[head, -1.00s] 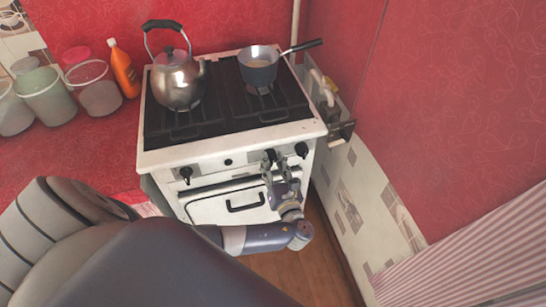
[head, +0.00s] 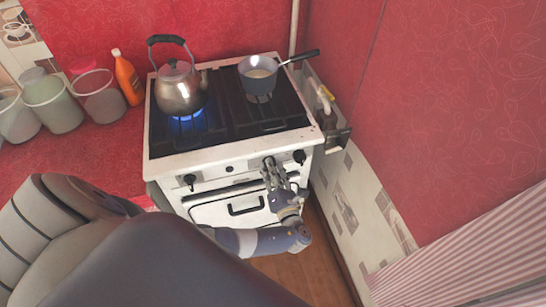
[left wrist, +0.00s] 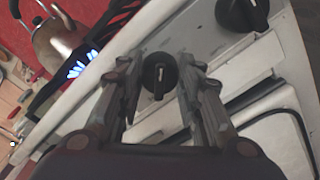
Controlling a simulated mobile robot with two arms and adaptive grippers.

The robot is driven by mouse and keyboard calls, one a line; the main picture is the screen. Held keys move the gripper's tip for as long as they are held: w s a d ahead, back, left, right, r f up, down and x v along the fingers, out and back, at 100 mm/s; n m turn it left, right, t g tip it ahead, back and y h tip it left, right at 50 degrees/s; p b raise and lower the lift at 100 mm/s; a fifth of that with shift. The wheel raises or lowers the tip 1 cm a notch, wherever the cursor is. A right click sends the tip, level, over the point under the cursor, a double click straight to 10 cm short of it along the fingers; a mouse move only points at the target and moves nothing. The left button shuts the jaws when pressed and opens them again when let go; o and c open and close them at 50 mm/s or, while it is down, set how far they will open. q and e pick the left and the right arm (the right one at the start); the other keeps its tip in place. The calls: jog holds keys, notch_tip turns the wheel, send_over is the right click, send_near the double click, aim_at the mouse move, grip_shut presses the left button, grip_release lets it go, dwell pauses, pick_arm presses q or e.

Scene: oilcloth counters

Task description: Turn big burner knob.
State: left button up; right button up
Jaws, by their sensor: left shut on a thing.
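The white stove (head: 215,156) stands against the red wall, with black knobs along its front panel. My left gripper (head: 270,170) is at the front panel, right of its middle, and covers a knob there in the head view. In the left wrist view, a black knob (left wrist: 160,75) with a pale mark sits between the two fingers of my left gripper (left wrist: 160,85), which is shut on it. A blue flame (head: 187,114) burns under the steel kettle (head: 181,90) at the left. My right gripper is not in view.
Another black knob (head: 299,157) is close on the right, and one (head: 190,181) is at the left. The oven door handle (head: 246,207) is below. A saucepan (head: 258,74) stands on the right side of the hob. A tiled wall (head: 350,205) is close on the right.

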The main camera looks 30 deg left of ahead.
pick_arm(q)
jog(key=o, duration=1.1)
jog(key=shift+c, duration=0.2)
jog(key=shift+d, duration=0.1)
jog(key=v, duration=1.2)
